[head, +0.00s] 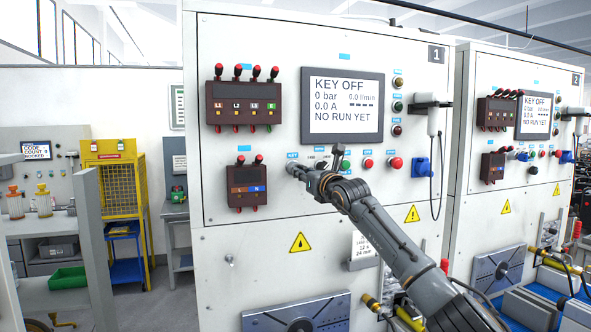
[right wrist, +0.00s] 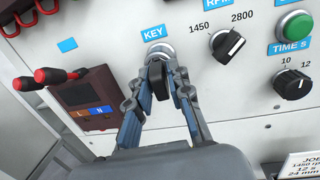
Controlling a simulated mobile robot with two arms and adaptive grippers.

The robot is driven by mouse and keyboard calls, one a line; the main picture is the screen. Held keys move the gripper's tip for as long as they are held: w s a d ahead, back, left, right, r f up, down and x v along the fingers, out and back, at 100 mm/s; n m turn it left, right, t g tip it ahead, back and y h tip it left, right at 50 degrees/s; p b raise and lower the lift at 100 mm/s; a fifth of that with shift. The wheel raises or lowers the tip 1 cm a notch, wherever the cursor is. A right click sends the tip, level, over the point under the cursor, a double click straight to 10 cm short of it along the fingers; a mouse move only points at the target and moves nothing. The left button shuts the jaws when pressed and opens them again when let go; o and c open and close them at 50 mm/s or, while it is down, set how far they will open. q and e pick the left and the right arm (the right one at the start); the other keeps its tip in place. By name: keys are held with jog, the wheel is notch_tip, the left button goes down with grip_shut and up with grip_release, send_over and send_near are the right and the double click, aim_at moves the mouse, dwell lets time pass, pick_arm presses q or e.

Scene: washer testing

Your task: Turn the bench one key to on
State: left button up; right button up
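The bench one key (right wrist: 158,80) has a dark grip and sits in a round metal lock under the blue KEY label (right wrist: 153,34) in the right wrist view. My right gripper (right wrist: 161,82) has a finger on each side of the key, and both fingertips appear to touch it. In the head view my right gripper (head: 297,170) reaches the panel of bench 1 and hides the key. The bench one screen (head: 343,106) reads KEY OFF, 0 bar, 0.0 A and NO RUN YET. My left gripper is not in view.
Right of the key are a 1450/2800 selector (right wrist: 229,43), a time knob (right wrist: 293,84) and a green button (right wrist: 294,25). A brown terminal block (right wrist: 88,98) with red plugs is close on the left. Bench 2 (head: 524,147) stands to the right.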

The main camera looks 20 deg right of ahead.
grip_shut()
jog(key=m+b, duration=0.1)
jog(key=b, duration=0.2)
jog(key=m+b, duration=0.2)
jog(key=b, duration=0.1)
jog(key=shift+a+f+h, duration=0.1)
jog(key=shift+f+h, duration=0.2)
jog(key=shift+m, duration=0.3)
jog(key=shift+r, duration=0.25)
